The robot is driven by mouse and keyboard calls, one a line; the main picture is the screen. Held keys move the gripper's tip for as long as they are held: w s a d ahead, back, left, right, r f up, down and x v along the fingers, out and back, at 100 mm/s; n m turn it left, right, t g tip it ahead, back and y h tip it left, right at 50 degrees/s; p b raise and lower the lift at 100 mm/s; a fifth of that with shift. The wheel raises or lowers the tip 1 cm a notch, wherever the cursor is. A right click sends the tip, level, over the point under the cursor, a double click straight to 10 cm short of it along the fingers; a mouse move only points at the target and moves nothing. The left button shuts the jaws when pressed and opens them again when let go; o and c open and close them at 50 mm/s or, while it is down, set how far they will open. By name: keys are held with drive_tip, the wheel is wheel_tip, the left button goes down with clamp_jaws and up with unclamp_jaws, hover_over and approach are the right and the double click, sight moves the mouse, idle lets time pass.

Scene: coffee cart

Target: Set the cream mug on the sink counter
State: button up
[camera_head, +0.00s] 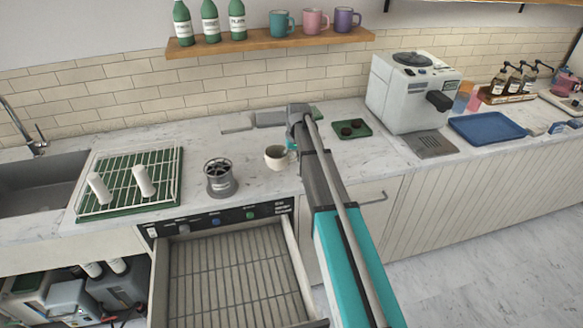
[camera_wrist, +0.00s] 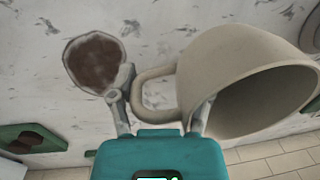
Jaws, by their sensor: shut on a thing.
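The cream mug (camera_head: 274,158) is over the marble counter, just left of my forearm in the head view. My gripper (camera_wrist: 160,108) is shut on the handle of the mug (camera_wrist: 235,75), which fills the right of the wrist view. The mug's opening faces the lower right in that view. I cannot tell whether its base touches the counter. In the head view my gripper (camera_head: 291,146) is mostly hidden behind my arm. The sink (camera_head: 40,190) is at the far left, with marble counter (camera_head: 205,150) between it and the mug.
A steel canister (camera_head: 220,180) stands left of the mug. An open drawer (camera_head: 230,275) juts out below.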

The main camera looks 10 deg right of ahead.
sight(291, 172)
drive_tip(key=shift+w+a+f+b, duration=0.1)
drive_tip(key=shift+w+f+b, duration=0.35)
drive_tip(key=shift+f+b, duration=1.55)
drive_tip(key=shift+b, duration=0.05)
drive_tip(key=shift+f, duration=0.1)
drive_tip(key=o, duration=1.4)
drive_tip(key=shift+c, duration=0.2)
wheel_tip(291, 172, up, 12)
drive_tip(key=d+p, duration=0.1)
drive_tip(key=p, duration=1.1)
drive_tip(key=shift+d, duration=0.25)
drive_tip(key=shift+s, duration=0.1)
